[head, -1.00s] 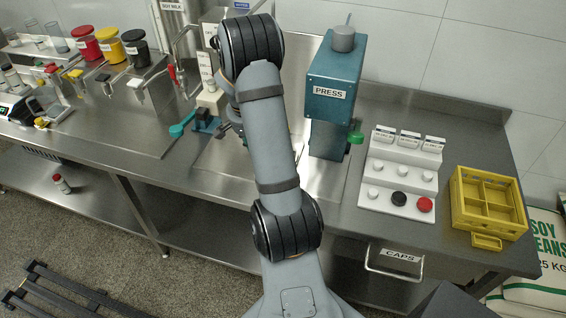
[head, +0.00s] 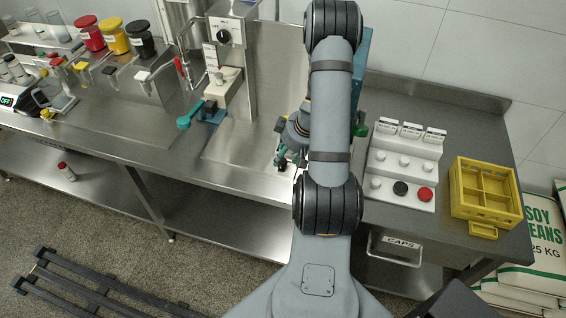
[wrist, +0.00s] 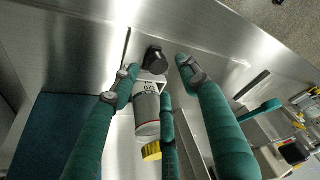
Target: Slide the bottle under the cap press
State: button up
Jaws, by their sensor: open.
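My gripper (wrist: 157,68) has teal fingers with grey joints and is open. In the head view my gripper (head: 283,158) is low over the steel bench, partly behind my arm, and I cannot make out the bottle there. The teal cap press (head: 363,62) is mostly hidden behind my arm; a teal block, probably the press (wrist: 45,130), fills the lower left of the wrist view.
A white cap stand (head: 385,160) and a yellow crate (head: 456,190) stand on the right of the bench. A filler with a teal handle (head: 190,118) is left of my gripper. Bare bench (head: 240,150) lies between them.

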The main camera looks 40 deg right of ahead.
aim_at(283, 162)
jog(key=b+x, duration=0.1)
jog(key=x, duration=0.3)
jog(key=shift+d+f, duration=0.1)
jog(key=shift+c, duration=0.3)
jog(key=shift+w, duration=0.1)
grip_shut()
dwell(0.4)
